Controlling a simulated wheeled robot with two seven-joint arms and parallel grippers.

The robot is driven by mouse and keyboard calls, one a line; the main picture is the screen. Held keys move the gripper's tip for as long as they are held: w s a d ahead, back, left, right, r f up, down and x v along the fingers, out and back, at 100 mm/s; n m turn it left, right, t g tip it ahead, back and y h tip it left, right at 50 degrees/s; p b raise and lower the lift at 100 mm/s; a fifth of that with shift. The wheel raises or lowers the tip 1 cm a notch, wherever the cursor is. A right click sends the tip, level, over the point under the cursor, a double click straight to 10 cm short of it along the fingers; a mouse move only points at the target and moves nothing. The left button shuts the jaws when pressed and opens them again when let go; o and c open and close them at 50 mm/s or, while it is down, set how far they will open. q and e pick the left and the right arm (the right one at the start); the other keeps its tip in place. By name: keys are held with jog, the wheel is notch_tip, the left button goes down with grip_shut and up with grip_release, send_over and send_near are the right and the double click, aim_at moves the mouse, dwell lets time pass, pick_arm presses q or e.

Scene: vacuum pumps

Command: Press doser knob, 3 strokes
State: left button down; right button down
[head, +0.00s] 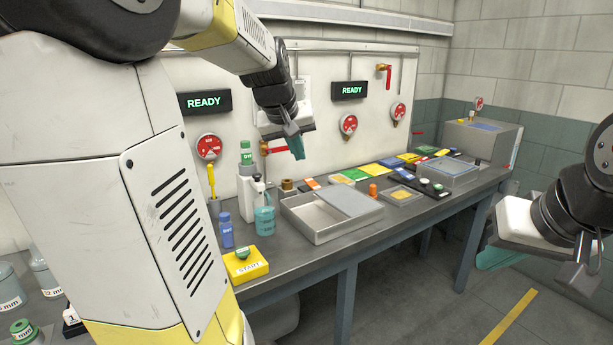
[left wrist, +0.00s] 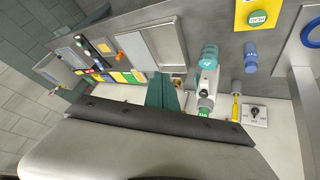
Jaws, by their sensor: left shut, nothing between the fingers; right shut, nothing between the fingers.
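The doser (head: 246,190) is a white upright body with a green knob (head: 246,150) on top. It stands on the bench by the back panel; in the left wrist view its green knob (left wrist: 204,113) is at the lower centre. My left gripper (head: 298,150) is shut and empty, with teal fingers, to the right of the knob and in the air over the bench. Its fingers also show in the left wrist view (left wrist: 162,95), apart from the knob. My right gripper (head: 495,259) is shut and empty at the right, out in front of the bench.
A teal pump bottle (head: 264,215) stands just in front of the doser, with a blue bottle (head: 226,230) beside it. A grey tray (head: 318,229) lies to the right. Red valves and gauges (head: 209,147) line the panel.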

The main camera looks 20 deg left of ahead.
pick_arm(q)
jog(key=w+a+n, duration=0.3)
jog(key=w+a, duration=0.6)
jog(key=a, duration=0.1)
jog(key=n+t, duration=0.2)
send_over(256, 175)
jog(key=f, duration=0.1)
jog(key=shift+s+y, duration=0.15)
jog(key=shift+y, duration=0.15)
jog(key=shift+f, duration=0.1)
jog(key=shift+f, duration=4.35)
jog(key=shift+f, duration=0.4)
